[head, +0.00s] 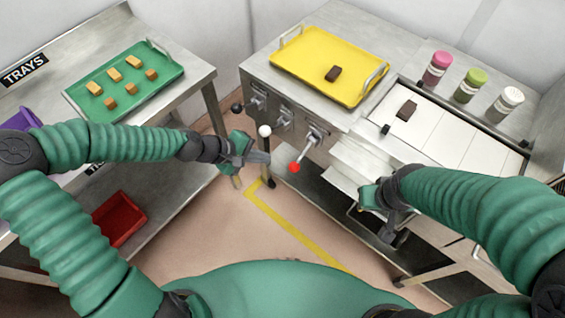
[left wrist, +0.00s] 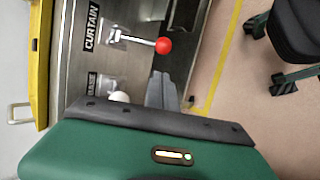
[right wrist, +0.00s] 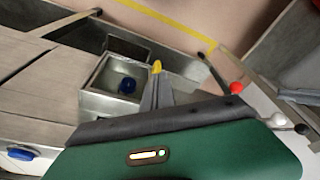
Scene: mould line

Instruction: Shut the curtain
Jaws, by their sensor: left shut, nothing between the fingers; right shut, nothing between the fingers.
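The lever with the red knob (head: 294,168) sticks out from the front of the metal machine. In the left wrist view, the red knob (left wrist: 163,45) is on a lever beside a label reading CURTAIN (left wrist: 92,27). My left gripper (head: 266,158) is shut and empty, left of the red knob and just below the white knob (head: 265,131), apart from the red one. Its closed fingers (left wrist: 161,90) show below the red knob in its wrist view. My right gripper (head: 362,198) is shut and empty, low in front of the machine, right of the red knob. I cannot make out the curtain itself.
A black-knobbed lever (head: 237,108) is left of the white one. A yellow tray (head: 310,50) with a dark brown block stands on the machine; another brown block (head: 406,110) lies on the white belt. Several bottles stand behind. A green tray (head: 85,85) is on the left table.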

